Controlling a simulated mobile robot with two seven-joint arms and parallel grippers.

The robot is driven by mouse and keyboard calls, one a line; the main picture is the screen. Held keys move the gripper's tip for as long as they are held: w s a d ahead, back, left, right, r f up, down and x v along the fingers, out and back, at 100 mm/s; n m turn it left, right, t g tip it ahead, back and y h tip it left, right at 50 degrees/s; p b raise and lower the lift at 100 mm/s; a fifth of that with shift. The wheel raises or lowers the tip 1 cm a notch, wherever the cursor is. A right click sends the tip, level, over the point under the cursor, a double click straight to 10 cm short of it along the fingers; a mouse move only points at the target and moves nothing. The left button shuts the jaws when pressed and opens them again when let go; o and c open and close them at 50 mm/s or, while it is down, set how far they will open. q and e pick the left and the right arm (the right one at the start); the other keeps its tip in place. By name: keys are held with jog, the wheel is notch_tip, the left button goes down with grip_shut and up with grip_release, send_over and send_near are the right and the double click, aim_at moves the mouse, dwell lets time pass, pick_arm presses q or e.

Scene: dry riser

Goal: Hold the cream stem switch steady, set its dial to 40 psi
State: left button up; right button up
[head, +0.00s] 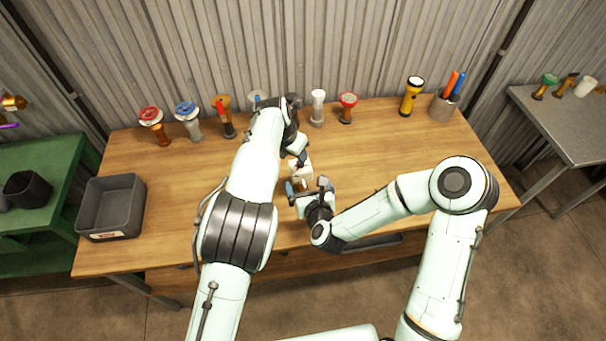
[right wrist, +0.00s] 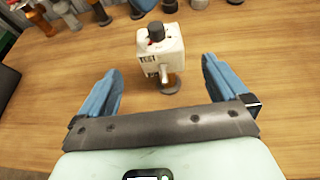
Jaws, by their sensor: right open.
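The cream stem switch (head: 303,169) stands upright on the wooden table, near the middle. In the right wrist view the cream switch (right wrist: 162,48) is a box with a dark knob on top, TEST lettering on its face, and a stem on a round dark foot. My right gripper (head: 294,187) is on its near side. It is open; in the right wrist view the blue fingers (right wrist: 162,68) are spread wide, with the switch beyond and between them, apart from both. My left gripper (head: 298,158) hangs just behind the switch; its fingers are too small and hidden to read. The dial setting is unreadable.
Several valves line the table's back, including a red-wheeled one (head: 348,108) and a blue-wheeled one (head: 188,118). A grey bin (head: 138,207) stands at the left. A yellow flashlight (head: 411,96) and a pen cup (head: 443,107) stand back right. The right table area is clear.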

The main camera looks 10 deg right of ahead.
aim_at(300, 169)
jog(key=x, duration=0.9)
jog(key=shift+w+f, duration=0.15)
jog(key=c, duration=1.4)
pick_arm(q)
jog(key=shift+o, duration=0.8)
jog(key=a+r+m+h, duration=0.1)
jog(key=a+r+m, duration=0.2)
jog(key=r+m, duration=0.15)
jog(key=shift+n+g, duration=0.35)
jog(key=shift+g, duration=0.05)
jog(key=x, duration=1.1)
jog(key=shift+s+d+r, duration=0.1)
jog(key=shift+s+d, duration=0.05)
jog(key=shift+d, duration=0.1)
